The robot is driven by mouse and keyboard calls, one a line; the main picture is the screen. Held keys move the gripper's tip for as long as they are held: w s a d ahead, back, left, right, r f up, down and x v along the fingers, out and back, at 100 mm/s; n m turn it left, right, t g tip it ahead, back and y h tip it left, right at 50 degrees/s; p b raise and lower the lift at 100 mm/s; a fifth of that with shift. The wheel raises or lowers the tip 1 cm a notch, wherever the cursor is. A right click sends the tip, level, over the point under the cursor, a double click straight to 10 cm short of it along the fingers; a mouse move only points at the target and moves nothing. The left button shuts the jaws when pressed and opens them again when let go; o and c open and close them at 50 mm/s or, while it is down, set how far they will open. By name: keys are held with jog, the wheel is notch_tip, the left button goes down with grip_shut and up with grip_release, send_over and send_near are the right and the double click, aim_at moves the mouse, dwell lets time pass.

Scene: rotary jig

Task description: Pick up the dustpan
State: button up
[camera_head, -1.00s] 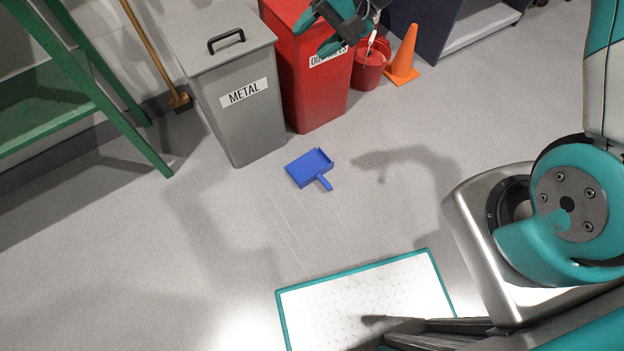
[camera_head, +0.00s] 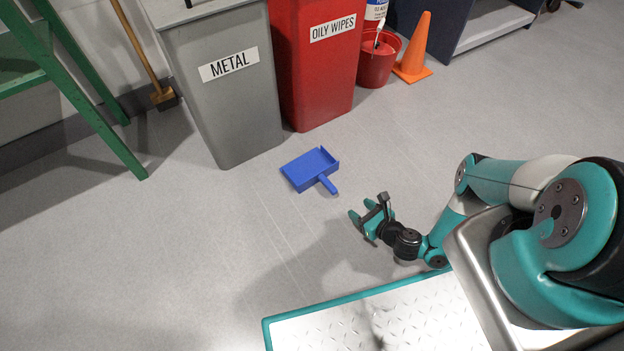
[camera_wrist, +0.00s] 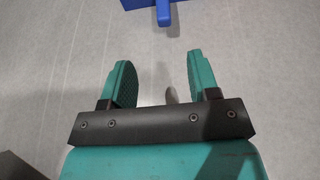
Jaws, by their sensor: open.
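The blue dustpan (camera_head: 309,168) lies on the grey floor in front of the grey and red bins, its short handle pointing down and to the right. In the wrist view the dustpan's handle (camera_wrist: 163,12) shows at the top edge, and most of the pan is cut off. My gripper (camera_head: 364,218) is open and empty, to the lower right of the dustpan and apart from it. In the wrist view its two teal fingers (camera_wrist: 158,80) are spread, with only bare floor between them and the handle beyond their tips.
The grey METAL bin (camera_head: 225,100) and red OILY WIPES bin (camera_head: 315,75) stand behind the dustpan. A red bucket (camera_head: 377,62) and orange cone (camera_head: 413,50) are further right. A green frame (camera_head: 95,115) is at left. A teal-edged plate (camera_head: 400,310) lies in front.

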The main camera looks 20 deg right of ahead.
jog(key=shift+a+f+b, duration=0.1)
jog(key=shift+f+b, duration=0.2)
jog(key=shift+f, duration=0.3)
jog(key=b, duration=1.2)
send_near(329, 187)
jog(key=w+f, duration=0.1)
jog(key=w, duration=0.1)
jog(key=w+a+f, duration=0.1)
jog(key=f, duration=0.1)
jog(key=shift+w+a+f, duration=0.1)
jog(key=shift+w+a, duration=0.05)
jog(key=shift+w, duration=0.2)
jog(key=shift+w+a+f+b, duration=0.1)
jog(key=shift+w+a+b, duration=0.15)
jog(key=shift+w, duration=0.4)
jog(key=b+x, duration=0.3)
jog(key=b, duration=0.1)
jog(key=shift+w+d+f, duration=0.1)
jog(key=shift+w+f, duration=0.25)
jog(key=shift+w+b, duration=0.5)
jog(key=shift+b, duration=0.1)
jog(key=shift+c, duration=0.2)
jog(key=shift+r, duration=0.1)
grip_shut()
